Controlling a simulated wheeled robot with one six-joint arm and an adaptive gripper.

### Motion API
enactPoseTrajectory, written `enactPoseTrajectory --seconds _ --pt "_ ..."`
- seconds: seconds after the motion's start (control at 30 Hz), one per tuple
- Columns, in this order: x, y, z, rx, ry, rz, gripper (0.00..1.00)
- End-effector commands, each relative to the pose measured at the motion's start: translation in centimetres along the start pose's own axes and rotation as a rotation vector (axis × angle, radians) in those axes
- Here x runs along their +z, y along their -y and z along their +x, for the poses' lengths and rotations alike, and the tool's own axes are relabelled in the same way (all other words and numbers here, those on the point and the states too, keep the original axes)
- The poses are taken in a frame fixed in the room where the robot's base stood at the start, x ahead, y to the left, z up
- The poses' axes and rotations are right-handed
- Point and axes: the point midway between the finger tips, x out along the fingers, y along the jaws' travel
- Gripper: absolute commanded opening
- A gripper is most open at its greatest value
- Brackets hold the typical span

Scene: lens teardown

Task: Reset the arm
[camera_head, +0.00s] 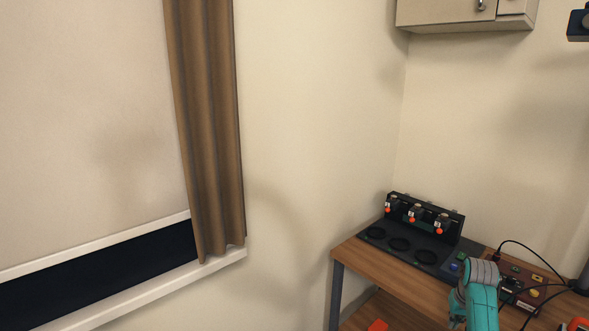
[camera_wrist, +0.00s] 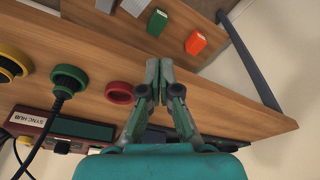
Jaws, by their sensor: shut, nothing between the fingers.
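My gripper (camera_wrist: 160,82) shows in the wrist view with its fingers together and nothing between them. It is over the wooden table (camera_wrist: 220,112), near the table's edge. In the head view my teal arm (camera_head: 481,296) reaches over the right side of the same table (camera_head: 385,264); the gripper itself does not show there.
A black station (camera_head: 400,244) with three round recesses stands at the table's back. A sync hub (camera_wrist: 60,128), cables, a green-ringed part (camera_wrist: 69,80) and a red ring (camera_wrist: 119,92) lie near my gripper. Orange (camera_wrist: 195,43) and green (camera_wrist: 157,22) blocks sit beyond the table edge.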

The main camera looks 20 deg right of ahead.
Motion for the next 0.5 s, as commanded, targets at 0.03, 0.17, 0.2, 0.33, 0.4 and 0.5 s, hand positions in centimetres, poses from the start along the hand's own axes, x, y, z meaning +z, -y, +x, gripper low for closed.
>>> enactPoseTrajectory --seconds 0.03,0.17,0.2,0.33,0.4,0.5 --pt "0.7 0.7 0.9 -0.001 -0.007 -0.007 0.0" --pt "2.1 2.2 2.9 -0.003 -0.038 -0.024 0.0" --pt "2.7 2.8 3.6 -0.003 -0.048 -0.03 0.0" --pt "5.4 5.0 6.4 -0.008 -0.095 -0.057 0.0" --pt "7.3 6.5 8.1 -0.011 -0.127 -0.075 0.0" --pt "10.3 8.6 10.1 -0.018 -0.177 -0.101 0.0"
